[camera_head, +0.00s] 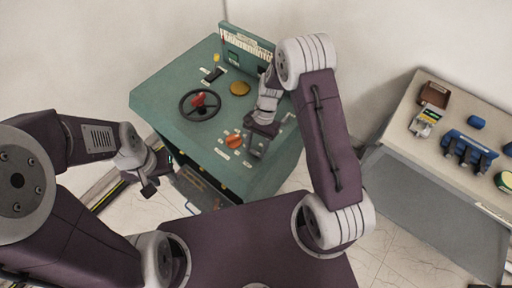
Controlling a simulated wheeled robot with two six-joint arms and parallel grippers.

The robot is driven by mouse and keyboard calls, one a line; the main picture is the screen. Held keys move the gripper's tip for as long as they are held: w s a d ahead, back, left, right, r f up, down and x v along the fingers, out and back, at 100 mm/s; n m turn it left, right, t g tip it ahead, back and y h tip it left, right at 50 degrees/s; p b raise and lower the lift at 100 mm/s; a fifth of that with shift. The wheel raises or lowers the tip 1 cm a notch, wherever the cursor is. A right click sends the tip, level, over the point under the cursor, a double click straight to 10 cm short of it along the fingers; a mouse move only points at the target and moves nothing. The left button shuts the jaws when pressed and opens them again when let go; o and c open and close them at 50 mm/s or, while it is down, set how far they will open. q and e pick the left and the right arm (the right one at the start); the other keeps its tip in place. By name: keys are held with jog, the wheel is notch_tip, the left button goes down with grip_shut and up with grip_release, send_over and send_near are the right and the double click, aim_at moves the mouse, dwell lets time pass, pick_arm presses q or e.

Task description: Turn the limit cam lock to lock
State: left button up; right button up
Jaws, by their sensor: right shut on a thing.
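The green control console (165,95) stands in the middle of the head view. My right gripper (255,150) reaches down onto the right part of its top and is shut on a small control there, which I take to be the limit cam lock. The gripper hides that control, so I cannot see which way it is turned. An orange-red knob (234,141) sits just left of the gripper. My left gripper (159,180) hangs off the console's front left side, with its fingers apart and empty.
On the console are a black handwheel (186,106) with a red centre, a yellow round button (240,88), a black switch (212,74) and an upright labelled panel (246,46). A grey side table (399,143) with several small items stands at right.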

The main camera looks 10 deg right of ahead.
jog(key=n, duration=0.1)
jog(key=n+h, duration=0.1)
jog(key=n, duration=0.1)
jog(key=shift+w+a+r+n+g, duration=0.1)
jog(key=shift+w+n+g, duration=0.1)
jog(key=shift+n+g, duration=0.1)
jog(key=n+h, duration=0.2)
jog(key=n, duration=0.2)
jog(key=shift+a+n+p, duration=0.1)
jog(key=shift+n+p, duration=0.2)
jog(key=shift+p, duration=0.05)
jog(key=n+h, duration=0.1)
jog(key=n, duration=0.2)
jog(key=shift+a+n, duration=0.1)
jog(key=shift+n, duration=0.2)
jog(key=shift+n+h, duration=0.8)
jog(key=shift+n, duration=1.2)
jog(key=o, duration=1.4)
jog(key=shift+a, duration=0.1)
jog(key=shift+c, duration=0.2)
jog(key=shift+s, duration=0.1)
jog(key=b+v, duration=0.1)
jog(key=v, duration=0.8)
jog(key=shift+b, duration=0.35)
